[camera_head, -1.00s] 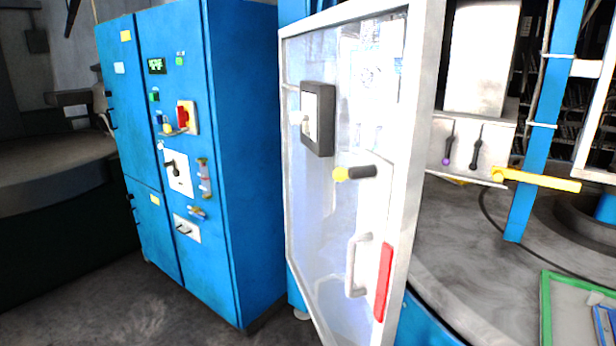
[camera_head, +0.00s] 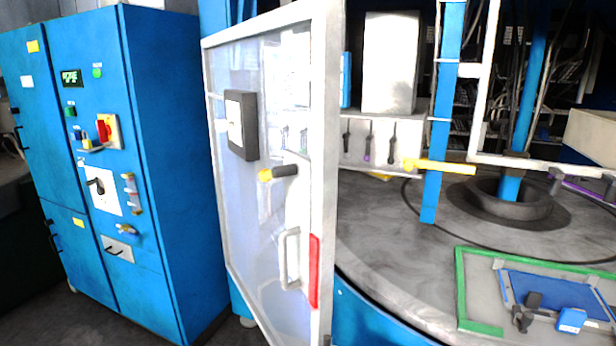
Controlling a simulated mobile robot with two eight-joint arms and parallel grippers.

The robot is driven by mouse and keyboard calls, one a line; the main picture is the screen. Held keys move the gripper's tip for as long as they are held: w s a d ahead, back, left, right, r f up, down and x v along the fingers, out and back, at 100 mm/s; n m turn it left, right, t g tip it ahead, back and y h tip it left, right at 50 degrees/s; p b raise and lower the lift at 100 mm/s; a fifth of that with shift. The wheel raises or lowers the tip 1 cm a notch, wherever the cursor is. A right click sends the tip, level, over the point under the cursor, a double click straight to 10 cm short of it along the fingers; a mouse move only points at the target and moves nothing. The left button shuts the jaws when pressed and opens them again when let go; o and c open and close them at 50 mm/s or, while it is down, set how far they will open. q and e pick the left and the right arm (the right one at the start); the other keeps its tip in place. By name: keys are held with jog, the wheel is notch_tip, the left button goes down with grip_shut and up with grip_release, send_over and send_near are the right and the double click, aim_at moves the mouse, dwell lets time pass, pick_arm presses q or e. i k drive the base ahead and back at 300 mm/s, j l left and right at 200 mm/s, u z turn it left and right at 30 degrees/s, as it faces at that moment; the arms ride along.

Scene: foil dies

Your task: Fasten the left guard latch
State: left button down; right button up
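A white-framed guard door (camera_head: 323,120) with a clear pane stands at the left of the machine, seen at an angle. A latch lever (camera_head: 278,172) with a yellow hub and a black grip lies almost level on the door. A white pull handle (camera_head: 285,258) and a red strip (camera_head: 314,270) are below it. A yellow bar (camera_head: 440,166) sticks out level by the blue post, to the right of the door and apart from it. Which part is the latch's catch I cannot tell. Neither of my grippers is in view.
A blue cabinet (camera_head: 165,150) with switches stands left of the door. A grey round table (camera_head: 385,230) fills the middle right. A green frame (camera_head: 461,285) at the lower right holds a blue panel (camera_head: 540,287) with small black parts and a blue block (camera_head: 571,320).

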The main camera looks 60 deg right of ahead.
aim_at(264, 175)
jog(key=z, duration=0.4)
jog(key=k+z, duration=0.1)
jog(key=z, duration=0.3)
jog(key=k+j+z, duration=0.1)
jog(key=z, duration=0.65)
